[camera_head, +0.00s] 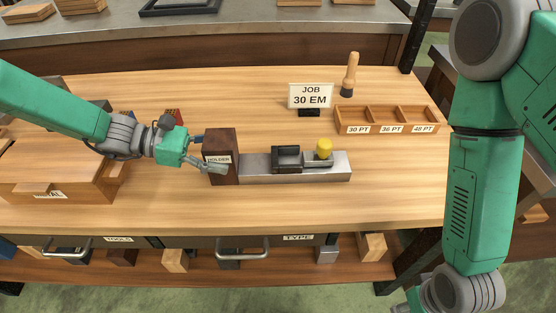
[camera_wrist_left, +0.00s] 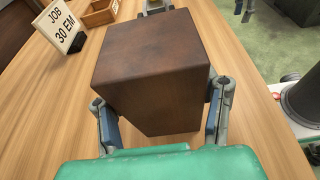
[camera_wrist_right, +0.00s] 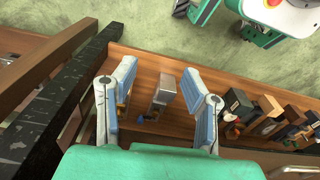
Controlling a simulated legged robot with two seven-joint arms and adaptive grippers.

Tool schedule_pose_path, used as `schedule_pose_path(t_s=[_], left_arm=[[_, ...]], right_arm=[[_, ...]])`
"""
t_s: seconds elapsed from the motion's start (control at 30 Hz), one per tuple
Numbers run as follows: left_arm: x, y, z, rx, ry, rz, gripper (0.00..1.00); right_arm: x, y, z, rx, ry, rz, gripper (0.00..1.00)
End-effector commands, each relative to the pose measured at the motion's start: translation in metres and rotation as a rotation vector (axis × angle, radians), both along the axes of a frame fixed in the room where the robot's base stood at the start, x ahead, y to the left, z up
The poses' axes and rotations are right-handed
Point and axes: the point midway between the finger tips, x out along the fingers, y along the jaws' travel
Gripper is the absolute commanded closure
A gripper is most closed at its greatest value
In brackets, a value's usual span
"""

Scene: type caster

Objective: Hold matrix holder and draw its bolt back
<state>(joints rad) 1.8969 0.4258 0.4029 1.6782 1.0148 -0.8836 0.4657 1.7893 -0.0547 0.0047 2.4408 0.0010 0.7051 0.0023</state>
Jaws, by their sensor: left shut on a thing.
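The matrix holder is a dark brown block labelled HOLDER (camera_head: 221,149) at the left end of a grey metal bed (camera_head: 258,172). On the bed sit a dark frame-like part (camera_head: 287,157) and a part with a yellow knob (camera_head: 324,147); I cannot tell which is the bolt. My left gripper (camera_head: 212,155) is shut on the brown block, with a finger on each side. The block (camera_wrist_left: 158,65) fills the middle of the left wrist view.
A JOB 30 EM sign (camera_head: 310,97), a wood-handled tool (camera_head: 350,74) and a three-compartment tray (camera_head: 386,120) stand behind the bed. A wooden case (camera_head: 60,170) is at left. Bare tabletop lies in front. Several blocks sit on the lower shelf (camera_head: 200,262).

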Motion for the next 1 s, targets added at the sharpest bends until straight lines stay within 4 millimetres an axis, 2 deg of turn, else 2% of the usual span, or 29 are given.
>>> schedule_pose_path(t_s=[0.17, 0.23, 0.3, 0.37, 0.47, 0.57, 0.7, 0.8, 1.0], left_arm=[[0.0, 0.0, 0.0, 0.0, 0.001, 0.0, 0.74], [0.0, 0.0, 0.0, 0.0, 0.001, 0.0, 0.74], [0.0, 0.0, 0.0, 0.0, 0.001, 0.0, 0.74], [0.0, 0.0, 0.0, 0.0, 0.001, 0.0, 0.74], [0.0, 0.0, 0.0, 0.0, 0.001, 0.0, 0.74], [0.0, 0.0, 0.0, 0.0, 0.001, 0.0, 0.74], [0.0, 0.0, 0.0, 0.0, 0.001, 0.001, 0.74], [0.0, 0.0, 0.0, 0.0, 0.001, 0.001, 0.74], [0.0, 0.0, 0.0, 0.0, 0.001, 0.0, 0.74]], right_arm=[[0.0, 0.0, 0.0, 0.0, 0.0, 0.0, 0.6], [0.0, 0.0, 0.0, 0.0, 0.0, 0.0, 0.51], [0.0, 0.002, 0.001, 0.008, 0.0, -0.005, 0.51], [0.003, 0.007, 0.003, 0.027, 0.008, -0.013, 0.51], [0.016, 0.025, 0.01, 0.094, 0.036, -0.035, 0.51], [0.037, 0.054, 0.028, 0.205, 0.075, -0.048, 0.51], [0.068, 0.091, 0.066, 0.36, 0.116, -0.027, 0.51], [0.084, 0.108, 0.092, 0.44, 0.13, 0.005, 0.51], [0.112, 0.128, 0.139, 0.551, 0.137, 0.074, 0.51]])
